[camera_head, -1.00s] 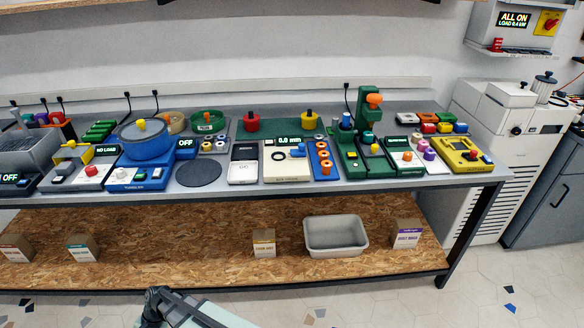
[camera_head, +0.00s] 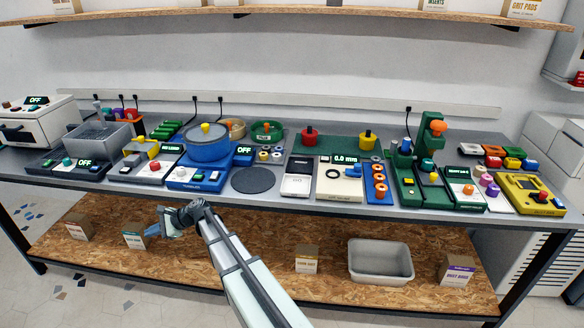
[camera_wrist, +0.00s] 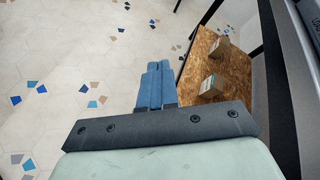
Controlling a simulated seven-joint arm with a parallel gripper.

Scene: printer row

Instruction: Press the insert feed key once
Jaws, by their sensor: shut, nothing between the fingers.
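No key that I can read as insert feed shows; the labels on the bench machines are too small. The green press (camera_head: 404,172) with an orange knob stands right of the bench's middle, and a white panel with a small lit display (camera_head: 458,180) adjoins it. Each has small coloured keys. My gripper (camera_head: 151,231) is low in front of the bench, left of the picture's middle, well away from the press and below the bench top. In the wrist view its blue fingers (camera_wrist: 158,68) are together, with nothing between them, and point over the floor.
The bench top holds a blue tumbler (camera_head: 208,150), a white unit reading 0.0 mm (camera_head: 340,186) and a yellow device (camera_head: 522,195). Its front edge lies above my gripper. The lower shelf (camera_head: 245,235) carries small boxes and a grey bin (camera_head: 380,262). Floor (camera_wrist: 65,60) is open.

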